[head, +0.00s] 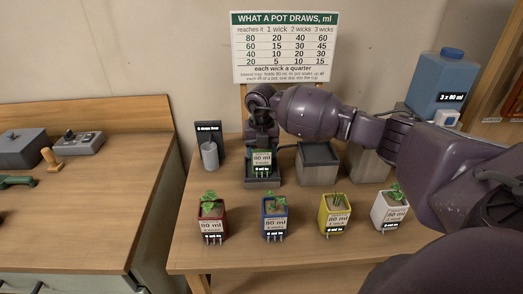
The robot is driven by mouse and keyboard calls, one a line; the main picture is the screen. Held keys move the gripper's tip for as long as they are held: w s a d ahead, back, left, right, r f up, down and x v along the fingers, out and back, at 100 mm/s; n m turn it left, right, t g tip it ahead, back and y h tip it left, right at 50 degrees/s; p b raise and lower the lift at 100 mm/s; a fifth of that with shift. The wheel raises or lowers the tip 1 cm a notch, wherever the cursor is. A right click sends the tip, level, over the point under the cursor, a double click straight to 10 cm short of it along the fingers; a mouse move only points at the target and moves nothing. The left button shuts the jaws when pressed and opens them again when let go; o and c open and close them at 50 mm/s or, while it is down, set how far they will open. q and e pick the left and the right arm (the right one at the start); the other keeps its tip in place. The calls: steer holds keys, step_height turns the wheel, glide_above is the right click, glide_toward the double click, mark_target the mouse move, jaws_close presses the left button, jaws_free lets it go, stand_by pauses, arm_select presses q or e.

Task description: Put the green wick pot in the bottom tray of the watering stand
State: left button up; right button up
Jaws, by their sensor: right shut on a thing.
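The green wick pot (262,171) carries an 80 ml label and shows below my right gripper (262,146), at the back middle of the right table. My right gripper points down and is shut on the pot's top. The pot is at the dark watering stand (263,184), over or in its bottom tray. I cannot tell whether the pot's base touches the tray. My right arm comes in from the right and covers part of the stand. My left gripper is not in view.
Red (212,222), blue (275,222), yellow (334,218) and white (389,212) pots stand in a front row. A grey cylinder (209,155) is left of the stand, a grey box (318,170) right. A blue jug (440,85) stands behind my arm.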

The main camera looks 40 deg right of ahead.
steer(key=o, duration=1.1)
steer(key=shift+f, duration=0.1)
steer(key=shift+o, duration=0.2)
steer(key=shift+r, duration=0.55)
step_height(320, 180, up, 10)
steer(key=shift+f, duration=0.1)
steer(key=shift+r, duration=0.75)
